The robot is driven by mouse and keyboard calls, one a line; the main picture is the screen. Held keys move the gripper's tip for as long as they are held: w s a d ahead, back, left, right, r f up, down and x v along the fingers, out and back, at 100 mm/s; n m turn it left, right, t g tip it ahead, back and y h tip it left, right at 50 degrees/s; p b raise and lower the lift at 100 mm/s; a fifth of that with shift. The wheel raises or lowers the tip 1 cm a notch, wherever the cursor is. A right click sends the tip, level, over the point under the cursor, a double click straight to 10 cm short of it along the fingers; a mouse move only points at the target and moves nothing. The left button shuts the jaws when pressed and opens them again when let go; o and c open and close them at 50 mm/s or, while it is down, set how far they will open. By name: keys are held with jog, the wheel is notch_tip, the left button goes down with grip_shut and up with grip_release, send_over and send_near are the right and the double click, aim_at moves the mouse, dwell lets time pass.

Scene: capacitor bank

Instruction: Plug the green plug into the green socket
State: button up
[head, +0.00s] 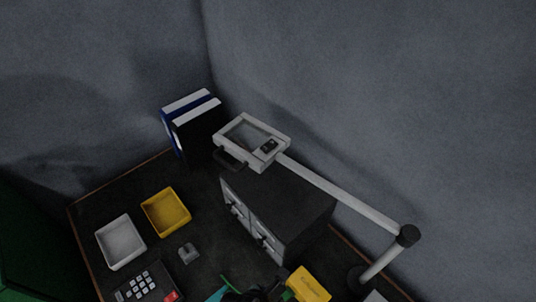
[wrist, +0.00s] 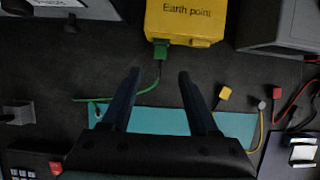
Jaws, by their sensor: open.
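A yellow box labelled "Earth point" (wrist: 185,20) stands at the top middle of the wrist view. It also shows at the bottom of the head view (head: 310,284). A green connector piece (wrist: 160,49) is at the box's near lower-left edge. I cannot tell whether it is the socket alone or the plug in or against it. A green cable (wrist: 132,99) curves from below it to the left. My gripper (wrist: 158,74) is open and empty, its fingertips just short of the green piece, one to each side of the cable.
A teal mat (wrist: 238,124) lies under my fingers. A yellow plug (wrist: 224,94) and a red plug (wrist: 276,93) with cables lie to the right, near a grey unit (wrist: 280,25). In the head view, a drawer cabinet (head: 280,208), yellow tray (head: 149,205) and white tray (head: 105,236) stand farther back.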

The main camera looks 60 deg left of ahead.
jog(key=v, duration=0.6)
jog(key=shift+r, duration=0.15)
jog(key=shift+s, duration=0.1)
dwell(0.3)
